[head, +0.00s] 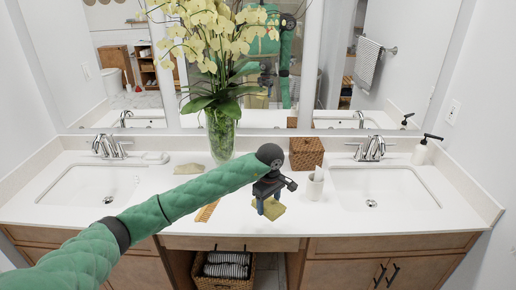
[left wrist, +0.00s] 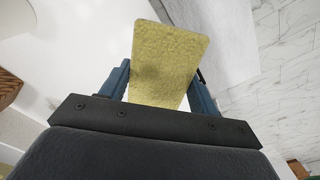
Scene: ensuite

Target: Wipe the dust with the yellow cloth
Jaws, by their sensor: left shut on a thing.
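The yellow cloth (head: 270,208) is between the fingers of my left gripper (head: 268,202), which points down over the middle of the white counter. In the left wrist view the cloth (left wrist: 168,62) is a flat yellow piece held between the two blue fingers (left wrist: 160,90). In the head view the cloth's lower edge is at or just above the counter surface; I cannot tell whether it touches. I cannot make out dust for certain; faint dark specks (left wrist: 50,102) show on the counter in the left wrist view. My right gripper is not in view.
The white counter (head: 240,218) has a basin on each side. A glass vase (head: 220,133) of yellow orchids and a woven box (head: 306,153) stand behind my gripper. A white cup (head: 315,185) stands close to its right. A wooden comb (head: 207,211) lies to its left.

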